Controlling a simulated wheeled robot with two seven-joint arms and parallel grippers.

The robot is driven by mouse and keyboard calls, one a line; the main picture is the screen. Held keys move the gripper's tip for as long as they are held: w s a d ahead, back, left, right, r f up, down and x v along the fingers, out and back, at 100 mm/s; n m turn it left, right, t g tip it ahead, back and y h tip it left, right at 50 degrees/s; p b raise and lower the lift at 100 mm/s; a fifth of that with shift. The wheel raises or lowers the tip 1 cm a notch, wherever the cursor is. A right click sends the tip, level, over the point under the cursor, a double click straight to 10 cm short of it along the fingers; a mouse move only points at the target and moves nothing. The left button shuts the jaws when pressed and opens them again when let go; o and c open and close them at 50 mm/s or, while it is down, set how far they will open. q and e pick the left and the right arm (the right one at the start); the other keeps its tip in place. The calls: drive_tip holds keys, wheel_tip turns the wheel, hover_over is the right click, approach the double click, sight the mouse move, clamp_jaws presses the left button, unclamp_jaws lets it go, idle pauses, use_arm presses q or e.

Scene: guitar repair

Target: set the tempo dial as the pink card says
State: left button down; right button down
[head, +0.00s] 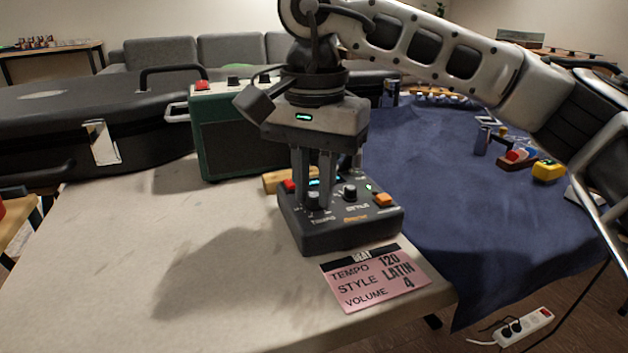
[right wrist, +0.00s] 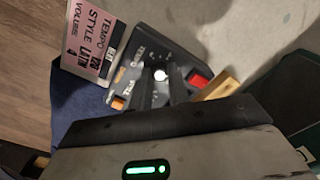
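The pink card (head: 376,279) lies on the table in front of the dark beat box (head: 345,234). It reads tempo 120, style Latin, volume 4; it also shows in the right wrist view (right wrist: 92,38). My right gripper (head: 314,194) points straight down over the box's front left, its fingers either side of the tempo dial (head: 313,201). The dial's pale top (right wrist: 160,74) shows between the fingers in the right wrist view. Whether the fingers touch it is unclear. The dial's pointer and scale cannot be read. My left gripper is out of view.
The style knob (head: 350,192) and an orange button (head: 383,200) sit to the right of the dial; a red button (head: 290,185) is behind it. A wooden block (head: 274,181) and green amplifier (head: 235,135) stand behind. The table's front left is clear.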

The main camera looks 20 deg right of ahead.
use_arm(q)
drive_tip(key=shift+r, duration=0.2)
use_arm(e)
drive_tip(key=shift+m, duration=0.4)
drive_tip(key=shift+m+p, duration=0.3)
drive_tip(key=shift+p, duration=0.1)
drive_tip(key=m+p, duration=0.1)
drive_tip(key=m, duration=0.3)
drive_tip(key=m+p, duration=0.1)
drive_tip(key=m, duration=0.2)
drive_tip(key=shift+m, duration=0.3)
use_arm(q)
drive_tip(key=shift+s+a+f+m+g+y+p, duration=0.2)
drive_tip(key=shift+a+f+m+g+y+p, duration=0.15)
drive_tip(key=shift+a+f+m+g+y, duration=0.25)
use_arm(e)
drive_tip(key=shift+m, duration=1.3)
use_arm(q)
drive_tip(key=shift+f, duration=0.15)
use_arm(e)
drive_tip(key=c, duration=1.3)
unclamp_jaws()
